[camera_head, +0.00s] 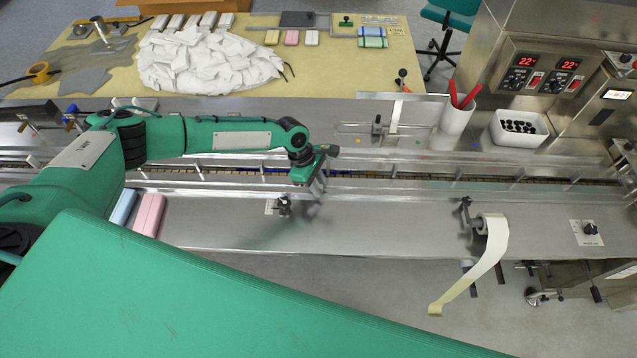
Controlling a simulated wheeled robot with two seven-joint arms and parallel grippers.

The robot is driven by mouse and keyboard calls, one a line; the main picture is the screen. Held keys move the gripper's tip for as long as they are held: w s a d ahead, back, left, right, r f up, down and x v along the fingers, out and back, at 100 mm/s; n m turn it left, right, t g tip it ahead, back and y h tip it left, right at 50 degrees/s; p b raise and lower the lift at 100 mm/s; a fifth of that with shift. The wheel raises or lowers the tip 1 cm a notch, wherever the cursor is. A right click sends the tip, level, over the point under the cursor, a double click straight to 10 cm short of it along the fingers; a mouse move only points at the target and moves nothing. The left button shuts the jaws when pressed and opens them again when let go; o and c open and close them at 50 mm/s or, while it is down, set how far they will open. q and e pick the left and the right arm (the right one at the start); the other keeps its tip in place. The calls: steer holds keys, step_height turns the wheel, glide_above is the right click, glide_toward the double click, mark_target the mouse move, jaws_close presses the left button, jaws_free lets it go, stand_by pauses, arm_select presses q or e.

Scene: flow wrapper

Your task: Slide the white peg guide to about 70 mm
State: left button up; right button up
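A pale, narrow upright piece (394,118) stands by a thin rail on the deck behind the conveyor channel, with a dark clamp knob (377,126) beside it. I cannot tell for sure that this is the white peg guide, and no scale is readable. My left gripper (316,190) hangs over the near side of the conveyor channel, pointing down, left of and nearer than that piece and apart from it. Its fingers are small and blurred, so their opening does not show. A small dark knob on a plate (283,206) sits just left of the gripper. My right gripper is not in view.
Blue and pink blocks (148,214) lie at left. A paper roll (492,235) hangs at the front edge. The deck between knob and roll is clear.

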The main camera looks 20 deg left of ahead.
arm_select(q)
jaws_close()
steer(key=shift+w+r, duration=0.1)
steer(key=shift+w, duration=0.05)
steer(key=shift+w+r+p, duration=0.1)
steer(key=shift+w+p, duration=0.35)
steer(key=shift+p, duration=0.1)
steer(key=shift+w+a, duration=0.2)
steer(key=shift+w, duration=0.15)
steer(key=shift+o, duration=1.8)
jaws_free()
